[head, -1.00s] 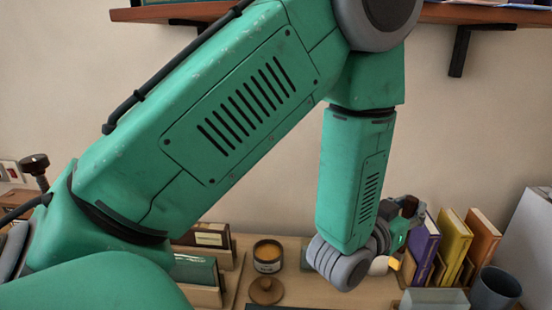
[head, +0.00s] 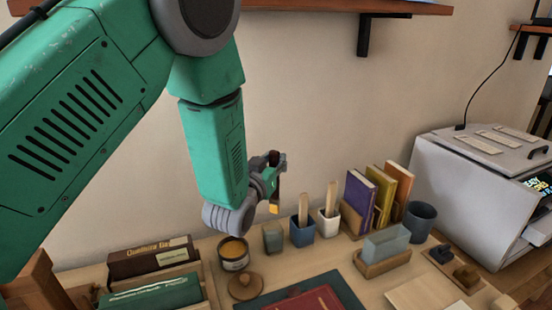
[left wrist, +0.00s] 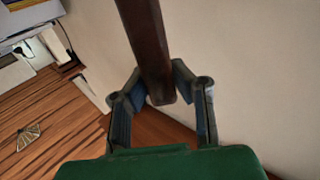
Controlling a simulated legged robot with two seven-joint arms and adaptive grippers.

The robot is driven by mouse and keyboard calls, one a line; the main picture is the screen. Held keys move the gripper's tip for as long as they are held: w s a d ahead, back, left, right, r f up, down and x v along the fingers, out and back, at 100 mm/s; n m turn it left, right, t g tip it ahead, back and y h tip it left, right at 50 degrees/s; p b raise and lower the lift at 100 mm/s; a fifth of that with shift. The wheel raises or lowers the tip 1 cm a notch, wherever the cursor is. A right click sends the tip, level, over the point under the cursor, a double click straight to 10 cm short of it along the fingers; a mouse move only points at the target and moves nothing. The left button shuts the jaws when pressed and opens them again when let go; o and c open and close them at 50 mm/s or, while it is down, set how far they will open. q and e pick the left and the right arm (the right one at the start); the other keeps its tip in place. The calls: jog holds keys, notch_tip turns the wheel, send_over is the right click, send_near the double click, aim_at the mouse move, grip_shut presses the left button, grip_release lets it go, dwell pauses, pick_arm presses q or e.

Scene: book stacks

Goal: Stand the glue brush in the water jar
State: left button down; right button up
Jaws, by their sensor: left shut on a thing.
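My left gripper (head: 272,178) is shut on a dark brown handle, which I take for the glue brush (left wrist: 152,50); in the left wrist view it passes between the fingertips (left wrist: 160,85). In the head view a small yellowish end shows low beside the gripper, above the desk. A small grey-green jar (head: 272,238) stands below. A dark blue pot (head: 302,236) and a white pot (head: 328,226), each with a pale wooden stick, stand to its right. A dark grey cup (head: 420,222) stands farther right. I cannot tell for certain which is the water jar. My right gripper is out of view.
An open tin with amber contents (head: 234,256) and a wooden lid (head: 245,286) lie left of the jar. Upright books (head: 360,198) stand behind. A pale block on a wooden base (head: 385,250) and a red book (head: 308,300) lie in front. A grey machine (head: 475,190) stands right.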

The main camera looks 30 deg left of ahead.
aim_at(272, 198)
pick_arm(q)
jog(key=shift+a+f+b, duration=0.25)
jog(key=shift+f+b, duration=0.25)
jog(key=shift+f, duration=0.4)
jog(key=shift+a+f+b, duration=0.2)
jog(key=shift+f+b, duration=0.2)
jog(key=shift+f, duration=0.15)
jog(key=shift+a+f+b, duration=0.2)
jog(key=shift+f+b, duration=0.15)
jog(key=shift+f, duration=0.6)
jog(key=f+b, duration=0.1)
jog(key=d+f+b, duration=0.1)
jog(key=f+b, duration=0.1)
jog(key=shift+a+f+b, duration=0.2)
jog(key=shift+f+b, duration=0.25)
jog(key=shift+f, duration=0.25)
jog(key=shift+a+f+b, duration=0.15)
jog(key=shift+f+b, duration=0.3)
jog(key=shift+f, duration=0.25)
jog(key=shift+d, duration=0.15)
